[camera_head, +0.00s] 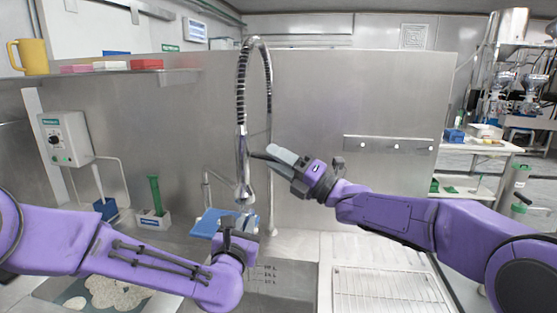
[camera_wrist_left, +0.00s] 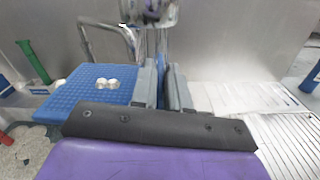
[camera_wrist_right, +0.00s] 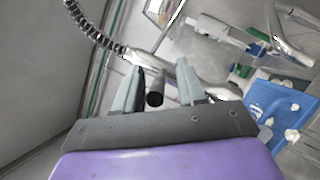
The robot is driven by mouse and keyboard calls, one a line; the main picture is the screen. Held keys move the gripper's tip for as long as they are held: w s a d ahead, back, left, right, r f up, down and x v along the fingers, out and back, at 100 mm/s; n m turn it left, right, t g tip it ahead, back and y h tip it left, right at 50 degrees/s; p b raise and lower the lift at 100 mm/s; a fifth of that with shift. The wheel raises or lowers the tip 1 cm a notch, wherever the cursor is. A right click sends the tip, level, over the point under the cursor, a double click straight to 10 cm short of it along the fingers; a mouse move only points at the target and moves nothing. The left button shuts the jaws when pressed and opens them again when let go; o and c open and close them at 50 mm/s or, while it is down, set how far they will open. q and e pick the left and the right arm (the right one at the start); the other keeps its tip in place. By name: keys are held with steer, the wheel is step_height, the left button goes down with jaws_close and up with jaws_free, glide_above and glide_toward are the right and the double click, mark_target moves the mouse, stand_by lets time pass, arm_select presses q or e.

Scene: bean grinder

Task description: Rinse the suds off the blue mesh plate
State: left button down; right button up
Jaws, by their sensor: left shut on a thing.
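The blue mesh plate (camera_head: 207,221) is held over the sink, below the spray head. Its top, with white suds lumps, shows in the left wrist view (camera_wrist_left: 82,97) and the right wrist view (camera_wrist_right: 275,105). My left gripper (camera_wrist_left: 163,85) is shut on its edge; in the head view the gripper (camera_head: 243,225) is beside the plate. The spray faucet (camera_head: 243,170) hangs from a coiled hose above. My right gripper (camera_head: 268,157) is beside the faucet. Its fingers (camera_wrist_right: 158,80) are apart, with the faucet's dark lever (camera_wrist_right: 155,93) between them; contact is unclear. I see no clear water stream.
A wire drain rack (camera_head: 385,288) lies right of the sink. A white holder with a green brush (camera_head: 155,200) and a blue container (camera_head: 105,208) stand at the left. A tray with pale debris (camera_head: 110,293) is at lower left. The steel wall stands behind.

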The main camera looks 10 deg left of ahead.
steer(key=v, duration=1.2)
stand_by(0.6)
